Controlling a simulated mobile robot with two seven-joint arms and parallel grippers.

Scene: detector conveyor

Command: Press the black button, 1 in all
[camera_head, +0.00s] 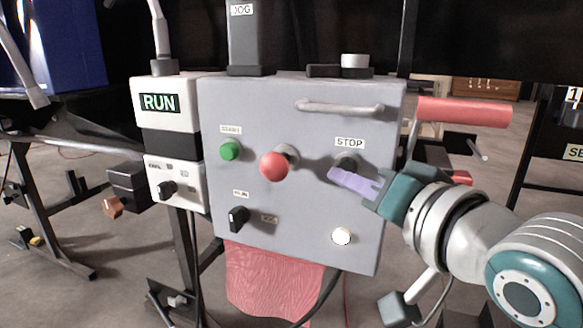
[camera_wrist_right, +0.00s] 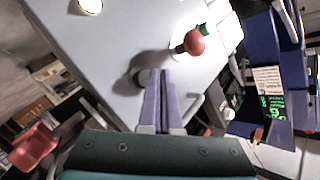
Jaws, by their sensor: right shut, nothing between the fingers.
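The black button sits below the STOP label (camera_head: 350,142) on the grey control box (camera_head: 300,225). Only part of its round mount (camera_head: 346,160) shows in the head view, above my right gripper's fingers. My right gripper (camera_head: 333,175) is shut and empty, with its purple fingertips close in front of the box at this button. In the right wrist view the fingertips (camera_wrist_right: 160,73) lie beside the dark round mount (camera_wrist_right: 128,83). The fingers hide part of the button, so I cannot tell whether they touch it. My left gripper is not in view.
A red mushroom knob (camera_head: 273,167), a green button (camera_head: 230,151), a white button (camera_head: 341,236) and a black rotary switch (camera_head: 238,217) are on the same face. A bar handle (camera_head: 340,107) crosses above. A RUN display box (camera_head: 160,103) adjoins at left.

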